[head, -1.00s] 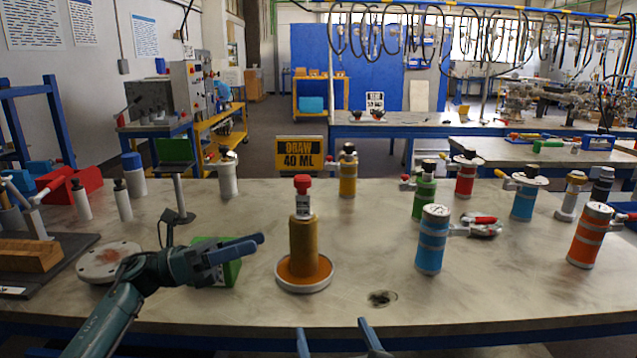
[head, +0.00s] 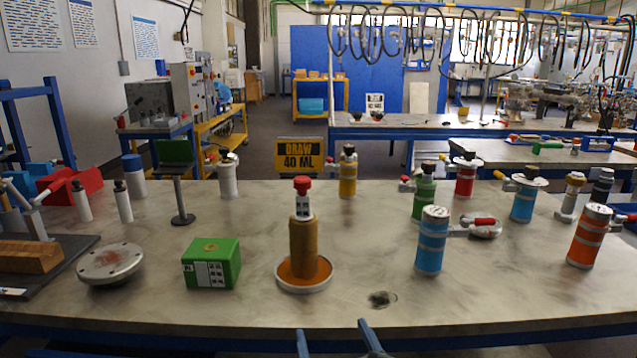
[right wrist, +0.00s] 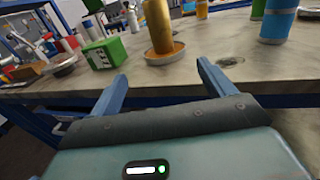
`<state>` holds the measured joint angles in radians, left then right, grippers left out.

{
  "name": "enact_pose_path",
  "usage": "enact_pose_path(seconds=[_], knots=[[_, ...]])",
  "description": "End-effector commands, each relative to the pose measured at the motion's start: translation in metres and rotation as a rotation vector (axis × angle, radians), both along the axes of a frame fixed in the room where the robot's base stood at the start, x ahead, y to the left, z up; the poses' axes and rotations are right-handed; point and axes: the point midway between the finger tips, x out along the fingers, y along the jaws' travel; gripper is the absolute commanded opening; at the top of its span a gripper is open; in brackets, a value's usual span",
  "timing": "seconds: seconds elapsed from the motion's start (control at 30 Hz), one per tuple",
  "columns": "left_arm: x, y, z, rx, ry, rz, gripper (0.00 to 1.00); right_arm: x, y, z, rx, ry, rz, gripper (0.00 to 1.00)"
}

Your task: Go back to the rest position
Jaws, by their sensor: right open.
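My right gripper (head: 334,342) shows at the bottom edge of the head view, in front of the table's near edge. Its two blue fingers are apart with nothing between them; they also show in the right wrist view (right wrist: 160,84). My left gripper and arm are out of the head view. The table (head: 360,225) ahead holds a brown-gold vessel (head: 303,248) with a red cap on an orange round base. A green box (head: 211,264) stands to its left, and a grey flanged disc (head: 110,263) lies farther left.
A blue banded vessel (head: 432,243) and an orange one (head: 589,237) stand on the right. Green, red and yellow vessels stand farther back. A "DRAW 40 ML" sign (head: 300,156) stands behind the brown-gold vessel. The table's front middle is mostly clear, with a dark hole (head: 381,299).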

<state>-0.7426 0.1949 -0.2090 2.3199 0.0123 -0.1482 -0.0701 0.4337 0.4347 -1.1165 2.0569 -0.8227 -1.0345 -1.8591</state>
Motion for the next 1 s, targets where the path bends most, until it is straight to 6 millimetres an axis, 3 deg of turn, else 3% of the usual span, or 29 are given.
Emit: enact_pose_path(seconds=[0.1, 0.3, 0.33, 0.67, 0.83, 1.0], knots=[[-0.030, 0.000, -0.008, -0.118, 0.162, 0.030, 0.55, 0.000, 0.000, 0.000, 0.000, 0.000, 0.000, 0.82], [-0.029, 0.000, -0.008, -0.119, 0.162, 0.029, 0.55, 0.013, -0.066, -0.027, -0.159, 0.001, -0.074, 0.82], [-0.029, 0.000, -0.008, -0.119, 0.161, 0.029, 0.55, 0.009, -0.066, -0.034, -0.121, 0.029, -0.067, 0.82], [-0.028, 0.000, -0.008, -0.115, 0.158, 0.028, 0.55, -0.046, -0.066, -0.095, 0.607, 0.453, -0.040, 0.82], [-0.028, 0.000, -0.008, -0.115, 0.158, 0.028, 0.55, -0.092, -0.076, -0.122, 1.161, 0.723, -0.115, 0.82], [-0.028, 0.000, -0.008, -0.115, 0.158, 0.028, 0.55, -0.137, -0.094, -0.132, 1.757, 0.936, -0.255, 0.82]])
